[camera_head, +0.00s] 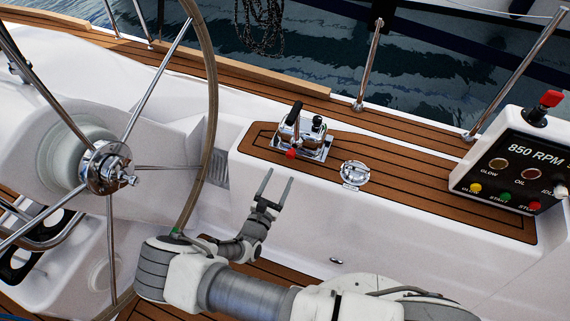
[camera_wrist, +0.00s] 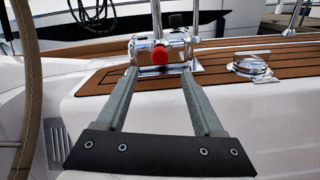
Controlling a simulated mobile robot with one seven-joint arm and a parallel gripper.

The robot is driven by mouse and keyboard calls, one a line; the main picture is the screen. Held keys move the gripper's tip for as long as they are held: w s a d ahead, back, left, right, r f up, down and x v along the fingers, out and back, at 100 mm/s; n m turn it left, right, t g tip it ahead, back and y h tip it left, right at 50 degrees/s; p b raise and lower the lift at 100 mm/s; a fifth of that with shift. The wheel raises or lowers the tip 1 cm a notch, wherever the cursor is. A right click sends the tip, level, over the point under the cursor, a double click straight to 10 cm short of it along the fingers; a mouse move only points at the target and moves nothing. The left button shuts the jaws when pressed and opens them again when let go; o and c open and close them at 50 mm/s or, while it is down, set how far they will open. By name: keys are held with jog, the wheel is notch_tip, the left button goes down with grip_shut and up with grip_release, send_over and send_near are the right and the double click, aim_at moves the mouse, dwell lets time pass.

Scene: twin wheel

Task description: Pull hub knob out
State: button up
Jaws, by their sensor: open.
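A chrome control unit (camera_head: 305,142) with a dark-handled lever stands on the teak-topped ledge. A red knob (camera_head: 291,153) sits at the near side of its hub. In the wrist view the red knob (camera_wrist: 160,56) shows between and just beyond my fingertips, on the chrome housing (camera_wrist: 146,45). My gripper (camera_head: 278,175) is open and empty, below and in front of the knob in the head view. Its two fingers (camera_wrist: 160,72) point at the housing. I cannot tell the exact gap to the knob.
A large steering wheel (camera_head: 212,100) with a chrome hub (camera_head: 106,167) stands left of my arm. A round chrome fitting (camera_head: 354,174) lies right of the control unit. An engine panel (camera_head: 515,160) stands at the right. Metal posts (camera_head: 370,65) line the deck edge.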

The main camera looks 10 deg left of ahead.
jog(key=s+a, duration=0.1)
jog(key=s, duration=0.8)
jog(key=shift+s+a+p, duration=0.2)
jog(key=shift+s+p, duration=0.1)
jog(key=shift+p, duration=0.15)
jog(key=w+d+r+m+g+h, duration=0.2)
jog(key=d+r+m+g+h, duration=0.1)
jog(key=d+r+m+g, duration=0.75)
jog(key=w+d+r+m+g+h, duration=0.2)
jog(key=d+r+m+g, duration=0.5)
jog(key=r+m, duration=0.7)
jog(key=s+d+r+m+t+y, duration=0.35)
jog(key=s+d+r, duration=0.25)
jog(key=r, duration=0.4)
jog(key=s+d+r+m+t+y, duration=0.2)
jog(key=s+d+r+m+y, duration=0.3)
jog(key=r, duration=0.6)
notch_tip(320, 180, up, 14)
jog(key=s+p, duration=0.1)
jog(key=p, duration=1.3)
jog(key=shift+d+n+h, duration=0.3)
jog(key=shift+n+h, duration=0.1)
jog(key=shift+h, duration=0.05)
